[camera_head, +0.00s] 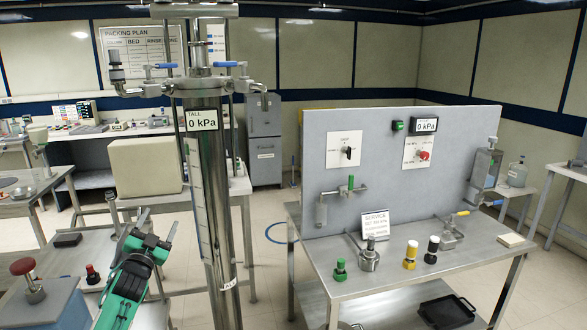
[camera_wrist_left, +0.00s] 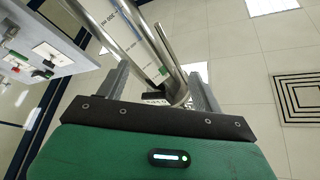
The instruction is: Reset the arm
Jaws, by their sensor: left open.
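My left arm, green and black, comes in from the lower left in the head view. Its left gripper (camera_head: 157,222) points up and is open and empty, just left of the tall steel column (camera_head: 205,190). In the left wrist view the two grey fingers of the left gripper (camera_wrist_left: 160,75) stand wide apart. The column (camera_wrist_left: 165,55) shows beyond and between them; I cannot tell the exact gap. My right gripper is not in view.
A service bench (camera_head: 340,285) with an upright grey panel (camera_head: 290,170), valves, fittings and a black tray (camera_head: 447,310) stands right of the column. A beige box (camera_head: 146,167) is behind the arm. A blue block (camera_head: 55,305) with a red knob is at the lower left.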

